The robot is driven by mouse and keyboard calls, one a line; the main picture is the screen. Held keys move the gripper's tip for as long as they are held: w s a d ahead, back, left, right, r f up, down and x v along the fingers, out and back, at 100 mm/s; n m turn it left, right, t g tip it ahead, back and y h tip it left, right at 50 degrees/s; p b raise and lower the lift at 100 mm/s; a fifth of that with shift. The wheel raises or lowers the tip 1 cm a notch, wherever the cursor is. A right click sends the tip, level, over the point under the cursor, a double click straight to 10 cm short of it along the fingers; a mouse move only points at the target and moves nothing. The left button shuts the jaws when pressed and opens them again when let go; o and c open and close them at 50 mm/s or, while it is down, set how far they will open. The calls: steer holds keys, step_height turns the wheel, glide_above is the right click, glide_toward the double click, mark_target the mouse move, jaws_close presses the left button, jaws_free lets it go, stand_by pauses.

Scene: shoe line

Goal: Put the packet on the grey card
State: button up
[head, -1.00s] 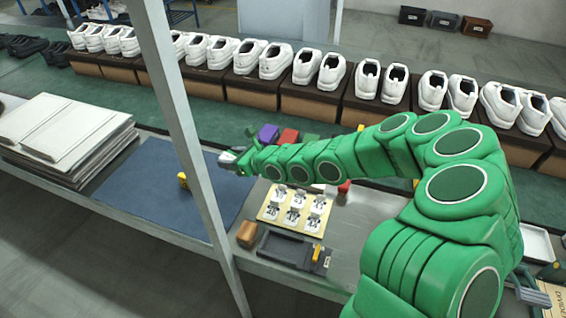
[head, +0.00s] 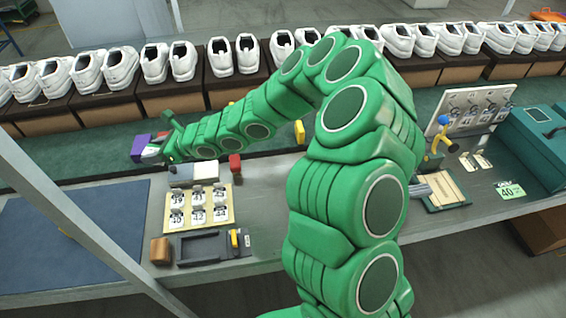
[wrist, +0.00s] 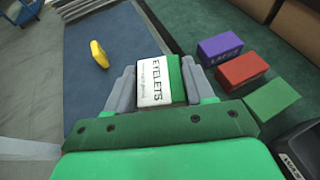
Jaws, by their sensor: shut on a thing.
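The packet (wrist: 160,82) is white and green and printed EYELETS. My gripper (wrist: 158,88) is shut on it, with a grey finger at each side in the wrist view. In the head view my gripper (head: 160,152) is at the far left end of my arm, beside a purple box (head: 141,147). I cannot make out a sure grey card. A small dark grey item (head: 181,176) lies beside a white one on the bench, below my forearm, and may be a box.
A blue mat (head: 80,215) lies at left, behind a grey post (head: 75,220). A board of white tags (head: 228,192) and a dark tray (head: 205,247) occupy the bench.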

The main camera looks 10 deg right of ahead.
steer(key=w+d+r+m+t+h, duration=0.1)
steer(key=d, duration=1.5)
steer(key=w+d+r+m+t+h, duration=0.1)
steer(key=w+d+m+t, duration=0.1)
steer(key=d, duration=1.3)
steer(key=s+d+f+m+t+h, duration=0.1)
steer(key=s+d, duration=0.7)
steer(key=d, duration=0.3)
steer(key=s+d+f+m+t, duration=0.1)
steer(key=s+d, duration=0.7)
steer(key=d, duration=0.3)
steer(key=shift+w+d+f, duration=0.6)
steer(key=shift+w+f, duration=1.05)
steer(key=shift+w, duration=0.65)
steer(key=shift+w+d+f, duration=0.55)
steer(key=shift+w+f, duration=1.05)
steer(key=shift+w, duration=0.7)
steer(key=shift+w+d+f, duration=0.6)
steer(key=shift+w+f, duration=1.05)
steer(key=shift+w, duration=0.65)
steer(key=shift+f, duration=1.55)
steer(key=shift+f, duration=0.1)
